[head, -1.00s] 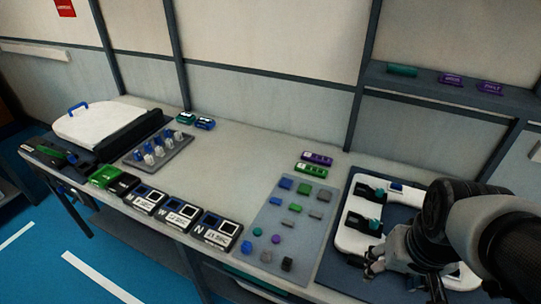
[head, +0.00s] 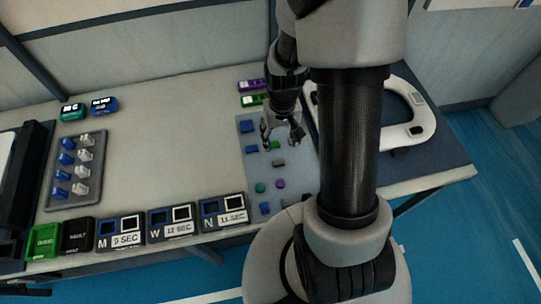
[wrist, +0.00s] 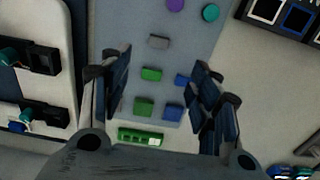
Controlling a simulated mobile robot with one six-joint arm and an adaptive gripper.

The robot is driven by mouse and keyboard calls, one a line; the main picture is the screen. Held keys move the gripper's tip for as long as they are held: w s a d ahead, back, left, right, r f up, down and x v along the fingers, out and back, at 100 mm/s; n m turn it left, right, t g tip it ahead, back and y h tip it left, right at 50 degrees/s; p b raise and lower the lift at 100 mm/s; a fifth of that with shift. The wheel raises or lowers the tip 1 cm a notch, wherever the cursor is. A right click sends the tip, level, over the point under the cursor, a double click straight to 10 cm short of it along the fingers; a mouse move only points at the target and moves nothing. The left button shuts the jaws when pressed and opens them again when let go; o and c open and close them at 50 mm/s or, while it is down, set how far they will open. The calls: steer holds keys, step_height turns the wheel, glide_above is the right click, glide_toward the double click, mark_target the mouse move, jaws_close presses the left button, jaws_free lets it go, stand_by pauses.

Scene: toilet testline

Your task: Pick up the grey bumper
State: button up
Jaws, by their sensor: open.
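The grey bumper is likely the small grey block (wrist: 158,41) lying on the grey mat (wrist: 118,20) in the wrist view. It also shows in the head view as a dark grey block (head: 279,163). My gripper (head: 281,135) is open and empty above the mat in the head view. In the wrist view my gripper (wrist: 160,80) has its fingers spread wide. A green block (wrist: 151,74) is seen between the fingers, and the grey block sits beyond it, apart from the fingers. My arm hides the mat's right part in the head view.
Near the grey block are a purple disc (wrist: 175,4), a teal disc (wrist: 210,12), and blue blocks (wrist: 172,112). A green labelled box (wrist: 140,137) lies at the mat's edge. A white toilet seat (head: 421,130) is at right.

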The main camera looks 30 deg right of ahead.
steer(key=b, duration=0.2)
glide_above(279, 162)
steer(key=f, duration=0.8)
steer(key=shift+s+a+f, duration=0.15)
steer(key=shift+s+f, duration=0.2)
steer(key=shift+f, duration=0.05)
steer(key=shift+w+f+b, duration=0.2)
steer(key=shift+f+b, duration=0.5)
steer(key=shift+f, duration=0.8)
steer(key=shift+w+f+b, duration=0.15)
steer(key=shift+f+b, duration=0.55)
steer(key=shift+f, duration=0.8)
steer(key=shift+r, duration=0.1)
steer(key=c, duration=0.8)
